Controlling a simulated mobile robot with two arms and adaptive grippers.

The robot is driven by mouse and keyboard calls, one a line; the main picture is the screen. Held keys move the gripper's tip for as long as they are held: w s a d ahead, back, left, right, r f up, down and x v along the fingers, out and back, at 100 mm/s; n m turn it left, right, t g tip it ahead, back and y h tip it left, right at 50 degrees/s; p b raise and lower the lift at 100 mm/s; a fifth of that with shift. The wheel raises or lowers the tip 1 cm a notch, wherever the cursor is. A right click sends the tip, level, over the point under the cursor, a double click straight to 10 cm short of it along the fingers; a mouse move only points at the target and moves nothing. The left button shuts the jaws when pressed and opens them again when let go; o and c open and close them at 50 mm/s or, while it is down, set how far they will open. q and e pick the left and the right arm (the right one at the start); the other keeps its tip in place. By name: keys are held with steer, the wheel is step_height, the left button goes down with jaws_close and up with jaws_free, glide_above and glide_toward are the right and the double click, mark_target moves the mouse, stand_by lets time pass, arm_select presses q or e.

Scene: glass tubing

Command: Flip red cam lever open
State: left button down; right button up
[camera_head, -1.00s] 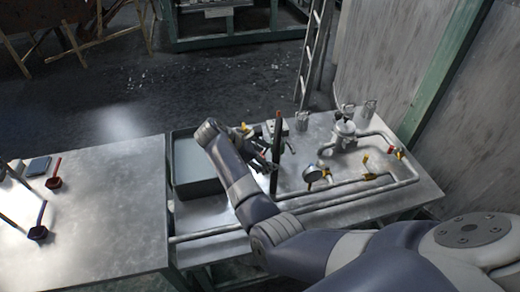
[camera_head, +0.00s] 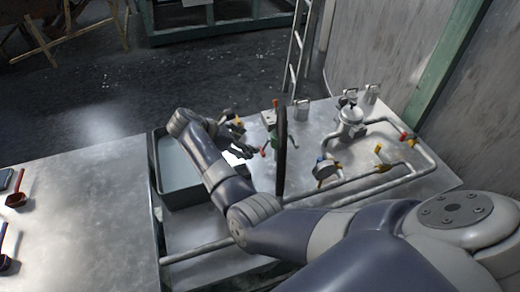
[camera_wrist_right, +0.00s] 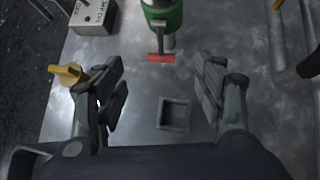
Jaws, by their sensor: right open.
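The red cam lever (camera_wrist_right: 161,58) sticks out low on a green coupling (camera_wrist_right: 163,18) at the top middle of the right wrist view. A small red part, likely this lever, shows in the head view (camera_head: 263,152) below the green body (camera_head: 270,118). My right gripper (camera_wrist_right: 160,85) is open and empty, its two fingers spread left and right, with the lever between and beyond the fingertips and apart from them. In the head view the right gripper (camera_head: 243,146) is partly hidden by its own arm. My left gripper is not in view.
A yellow handle (camera_wrist_right: 68,74) lies close to the left finger, near a grey labelled box (camera_wrist_right: 93,15). A square socket (camera_wrist_right: 174,114) sits between the fingers.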

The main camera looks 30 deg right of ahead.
mark_target(263, 149)
steer(key=b+x, duration=0.1)
steer(key=x, duration=0.9)
steer(key=shift+s+r, duration=0.1)
steer(key=shift+s, duration=0.1)
steer(key=c, duration=1)
